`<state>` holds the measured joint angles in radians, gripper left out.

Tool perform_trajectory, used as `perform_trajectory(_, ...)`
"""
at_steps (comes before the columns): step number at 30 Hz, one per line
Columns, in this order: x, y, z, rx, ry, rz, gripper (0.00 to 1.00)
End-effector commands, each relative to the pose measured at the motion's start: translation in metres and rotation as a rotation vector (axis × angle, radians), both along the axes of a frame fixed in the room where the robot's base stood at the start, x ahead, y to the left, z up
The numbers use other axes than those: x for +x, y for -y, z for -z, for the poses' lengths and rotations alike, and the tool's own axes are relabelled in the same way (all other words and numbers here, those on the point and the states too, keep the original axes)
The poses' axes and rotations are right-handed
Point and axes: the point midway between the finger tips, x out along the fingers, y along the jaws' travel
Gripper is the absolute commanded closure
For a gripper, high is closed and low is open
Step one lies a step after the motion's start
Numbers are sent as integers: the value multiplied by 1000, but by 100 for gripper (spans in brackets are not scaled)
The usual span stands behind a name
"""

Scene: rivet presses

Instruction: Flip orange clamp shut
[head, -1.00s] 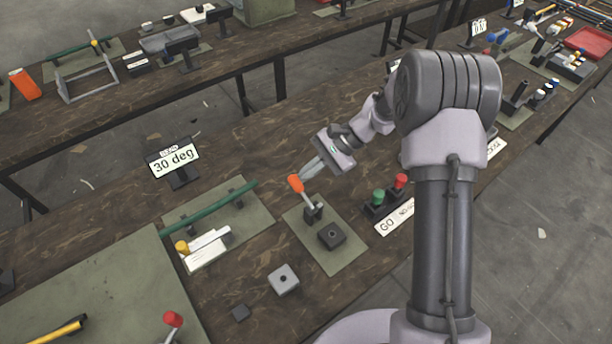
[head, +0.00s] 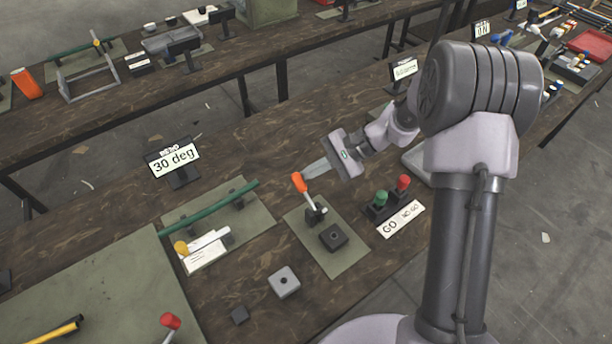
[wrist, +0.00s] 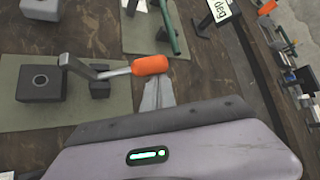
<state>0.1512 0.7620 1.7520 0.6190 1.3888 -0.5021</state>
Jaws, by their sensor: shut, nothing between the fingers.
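The orange clamp handle (head: 298,182) stands up, tilted, on its pivot base (head: 316,214) on a green mat (head: 342,262). In the wrist view its orange grip (wrist: 150,65) is at the end of a metal lever that runs left to the base (wrist: 99,88). The dark block with a hole (head: 333,236) sits on the same mat, in front of the pivot. My gripper (head: 308,174) is shut and empty, with its fingertips right beside the orange grip on its far right side. In the wrist view the fingers (wrist: 157,88) appear just below the grip; I cannot tell whether they touch it.
A GO / NO-GO button box (head: 382,206) with green and red knobs stands right of the mat. A green rod fixture (head: 215,210) lies to the left, with the 30 deg sign (head: 175,160) behind. A grey block (head: 284,282) sits in front.

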Motion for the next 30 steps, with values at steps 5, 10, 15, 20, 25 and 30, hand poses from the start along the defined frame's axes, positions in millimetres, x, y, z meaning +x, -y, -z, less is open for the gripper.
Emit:
perform_trajectory(5, -7, 5, -12, 12, 19, 1, 100)
perform_trajectory(10, -16, 11, -22, 37, 50, 4, 100)
perform_trajectory(15, -25, 17, -32, 84, 123, 1, 100)
perform_trajectory(20, -35, 23, -39, 84, 122, 0, 100)
perform_trajectory(25, -45, 30, -43, 83, 120, 0, 100)
perform_trajectory(30, -53, 35, -45, 83, 121, -1, 100)
